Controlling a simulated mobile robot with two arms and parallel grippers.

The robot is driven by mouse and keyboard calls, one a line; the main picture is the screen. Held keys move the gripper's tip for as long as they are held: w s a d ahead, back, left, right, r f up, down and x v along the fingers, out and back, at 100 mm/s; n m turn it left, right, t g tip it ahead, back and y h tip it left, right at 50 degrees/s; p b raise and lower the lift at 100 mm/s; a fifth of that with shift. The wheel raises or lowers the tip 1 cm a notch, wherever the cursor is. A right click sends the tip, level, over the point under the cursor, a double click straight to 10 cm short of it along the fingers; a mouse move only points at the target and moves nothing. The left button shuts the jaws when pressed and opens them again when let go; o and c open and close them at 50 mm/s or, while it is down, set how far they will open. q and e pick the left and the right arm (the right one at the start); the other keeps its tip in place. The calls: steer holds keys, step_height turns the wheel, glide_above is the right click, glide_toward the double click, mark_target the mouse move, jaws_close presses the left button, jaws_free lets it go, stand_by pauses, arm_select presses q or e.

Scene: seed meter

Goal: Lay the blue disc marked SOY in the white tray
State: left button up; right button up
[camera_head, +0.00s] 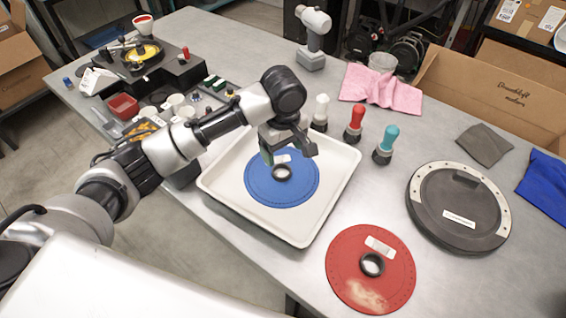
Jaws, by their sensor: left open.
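A blue disc (290,197) with a dark ring hub and a white label lies flat in the white tray (250,223). The label is too small to read. My left gripper (289,158) is open above the far part of the disc, close over the label. No part of the disc looks lifted. The arm hides the tray's far left side. My right gripper is not in view.
A red disc (343,259) lies right of the tray, with a round black lid (466,213) beyond it. White, red and teal-handled tools (384,147) stand behind the tray. A pink cloth (380,90), a drill (313,36) and a cardboard box (490,92) are farther back.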

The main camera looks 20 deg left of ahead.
arm_select(q)
step_height(320, 180, up, 4)
stand_by(0.6)
